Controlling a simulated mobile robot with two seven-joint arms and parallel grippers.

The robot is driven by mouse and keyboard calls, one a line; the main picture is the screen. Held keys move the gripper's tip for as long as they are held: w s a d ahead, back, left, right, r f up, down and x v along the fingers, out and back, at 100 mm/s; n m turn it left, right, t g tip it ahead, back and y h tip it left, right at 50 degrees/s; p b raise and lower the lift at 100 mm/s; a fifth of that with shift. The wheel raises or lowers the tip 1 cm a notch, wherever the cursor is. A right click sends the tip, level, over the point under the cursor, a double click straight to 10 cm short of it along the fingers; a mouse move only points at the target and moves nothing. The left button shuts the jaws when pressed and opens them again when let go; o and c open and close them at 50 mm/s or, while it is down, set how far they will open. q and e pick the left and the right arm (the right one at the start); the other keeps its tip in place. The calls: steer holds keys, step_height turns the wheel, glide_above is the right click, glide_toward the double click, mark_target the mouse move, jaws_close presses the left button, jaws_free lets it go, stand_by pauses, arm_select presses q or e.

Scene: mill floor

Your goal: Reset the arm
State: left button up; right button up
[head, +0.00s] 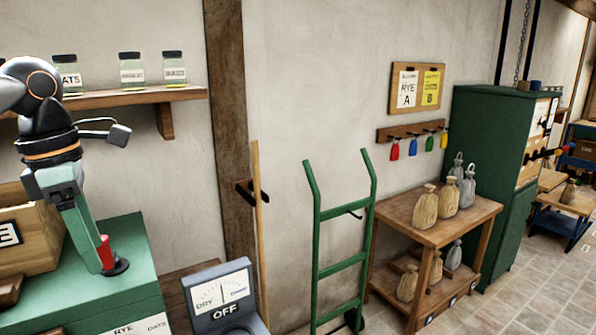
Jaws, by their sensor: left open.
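My left gripper (98,262) reaches down from the left, its green-grey fingers open, just above the top of the green cabinet (130,238). A small red handle (106,252) on a dark round base stands on the cabinet at the fingertips. The fingers overlap it in the picture, and I cannot tell whether they touch it. My right gripper is not in view.
A wooden box (40,240) stands on the cabinet, left of my gripper. A shelf (130,97) with several labelled jars is above. A grey dial box (222,295) reading OFF, a green hand truck (340,265) and a sack table (400,212) are to the right.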

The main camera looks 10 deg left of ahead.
arm_select(q)
steer(key=w+d+f+n+t+h, duration=0.3)
steer(key=w+f+n+t+h, duration=0.6)
steer(key=f, duration=0.3)
steer(key=s+a+f+n+t+y, duration=0.25)
steer(key=f+n+y, duration=0.45)
steer(key=n, duration=0.5)
steer(key=s+a+f+n+t+y, duration=0.2)
steer(key=s+a+f+n+y, duration=0.15)
steer(key=f+n, duration=0.7)
steer(key=s+d+f+n+g+h, duration=0.1)
steer(key=s+d+f+n+g, duration=0.45)
steer(key=s+d, duration=0.35)
steer(key=s+d+f+n+g, duration=0.5)
steer(key=s+d+n, duration=0.2)
steer(key=s, duration=0.3)
steer(key=w+d+f+t+h, duration=0.1)
steer(key=w+d+f+t, duration=0.1)
steer(key=f, duration=0.3)
steer(key=w+d+f+t+h, duration=0.1)
steer(key=w+d+f+t, duration=0.1)
steer(key=f, duration=0.4)
steer(key=shift+t, duration=0.9)
